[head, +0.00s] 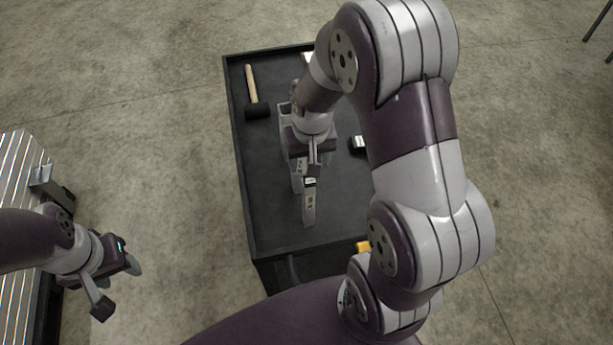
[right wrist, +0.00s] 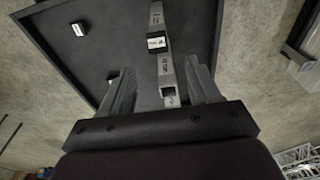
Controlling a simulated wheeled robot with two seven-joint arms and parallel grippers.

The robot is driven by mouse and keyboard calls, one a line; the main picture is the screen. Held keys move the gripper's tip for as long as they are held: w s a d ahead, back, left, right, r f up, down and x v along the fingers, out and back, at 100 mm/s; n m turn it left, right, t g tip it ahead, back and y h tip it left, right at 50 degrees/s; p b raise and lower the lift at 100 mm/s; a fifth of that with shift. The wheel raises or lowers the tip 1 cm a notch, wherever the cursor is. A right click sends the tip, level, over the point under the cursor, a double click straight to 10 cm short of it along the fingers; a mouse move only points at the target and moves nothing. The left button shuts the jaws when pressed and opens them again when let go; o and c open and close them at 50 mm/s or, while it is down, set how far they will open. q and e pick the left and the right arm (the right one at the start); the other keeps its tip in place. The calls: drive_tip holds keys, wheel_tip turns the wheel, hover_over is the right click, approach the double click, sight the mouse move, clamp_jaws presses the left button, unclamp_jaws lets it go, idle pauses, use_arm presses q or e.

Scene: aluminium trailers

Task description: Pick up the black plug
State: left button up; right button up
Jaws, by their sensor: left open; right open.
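A small black plug-like piece with a white label (head: 310,182) sits at a grey square metal tube (head: 309,207) in the dark tray. It also shows in the right wrist view (right wrist: 157,43), up the tube from its open end. A second black piece with a white face (head: 358,146) lies apart on the tray floor; it also shows in the right wrist view (right wrist: 80,29). I cannot tell which is the plug. My right gripper (right wrist: 162,78) is open, its fingers on either side of the tube's near part. My left gripper (head: 118,287) is open and empty, away at the left.
The black tray-topped cart (head: 264,190) has raised rims. A mallet (head: 252,92) lies at its far left. A yellow item (head: 362,246) is at the near edge. A ribbed aluminium trailer part (head: 17,180) stands at the left. My right arm hides the tray's right side.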

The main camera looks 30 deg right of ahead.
sight(310, 181)
drive_tip(key=shift+f, duration=0.4)
drive_tip(key=shift+s+f+p, duration=0.2)
drive_tip(key=shift+f+p, duration=0.35)
drive_tip(key=shift+f, duration=0.05)
drive_tip(key=shift+s+f+p, duration=0.15)
drive_tip(key=shift+f+p, duration=0.4)
drive_tip(key=shift+f, duration=0.05)
drive_tip(key=shift+w+f, duration=0.25)
drive_tip(key=shift+f, duration=0.95)
drive_tip(key=shift+w+d+f, duration=0.15)
drive_tip(key=shift+w+f, duration=0.05)
drive_tip(key=shift+s+r, duration=0.1)
drive_tip(key=shift+s, duration=0.1)
drive_tip(key=c, duration=1.1)
clamp_jaws()
drive_tip(key=shift+w, duration=0.1)
drive_tip(key=shift+r, duration=0.1)
